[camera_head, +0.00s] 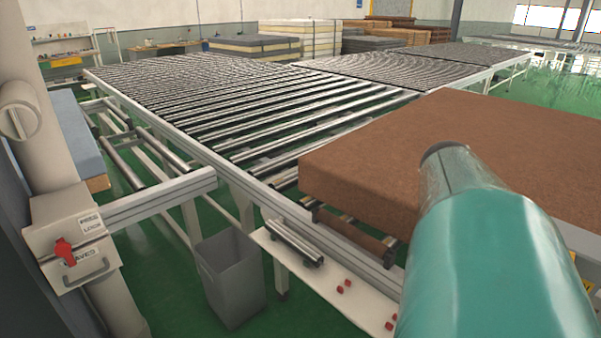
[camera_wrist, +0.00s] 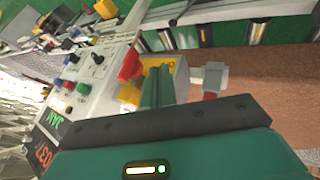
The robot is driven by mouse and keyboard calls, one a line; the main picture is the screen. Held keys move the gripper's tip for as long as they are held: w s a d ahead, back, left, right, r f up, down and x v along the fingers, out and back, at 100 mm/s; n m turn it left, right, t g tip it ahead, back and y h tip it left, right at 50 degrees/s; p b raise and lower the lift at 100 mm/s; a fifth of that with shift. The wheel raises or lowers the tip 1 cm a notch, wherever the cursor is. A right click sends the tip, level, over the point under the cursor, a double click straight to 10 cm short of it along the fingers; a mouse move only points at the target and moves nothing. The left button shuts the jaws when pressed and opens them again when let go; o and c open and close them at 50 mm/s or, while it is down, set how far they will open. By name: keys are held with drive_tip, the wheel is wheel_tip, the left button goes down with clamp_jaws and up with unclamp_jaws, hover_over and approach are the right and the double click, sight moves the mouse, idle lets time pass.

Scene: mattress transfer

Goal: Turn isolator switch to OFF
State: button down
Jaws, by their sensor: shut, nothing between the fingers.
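A red rotary switch (camera_head: 65,252) is on the front of a pale box fixed to a post at the left of the head view. Its handle looks tilted, and its label is too small to read. In the wrist view, a red handle (camera_wrist: 130,66) stands on a yellow plate (camera_wrist: 160,78) on a pale control panel. I cannot tell if it is the same switch. My gripper (camera_wrist: 157,72) is shut and empty, with its green fingers in front of the yellow plate, just right of the red handle. Contact cannot be told. The gripper is outside the head view.
The panel also carries several knobs and buttons (camera_wrist: 72,85). A grey block with a red end (camera_wrist: 212,76) sits right of the fingers. A roller conveyor (camera_head: 230,100), brown mattress (camera_head: 400,150) and grey bin (camera_head: 230,275) stand beyond my arm.

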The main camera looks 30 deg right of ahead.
drive_tip(key=s+d+f, duration=0.3)
drive_tip(key=s+f, duration=0.1)
drive_tip(key=s, duration=0.2)
drive_tip(key=shift+w+d, duration=0.15)
drive_tip(key=shift+d, duration=0.05)
idle(0.4)
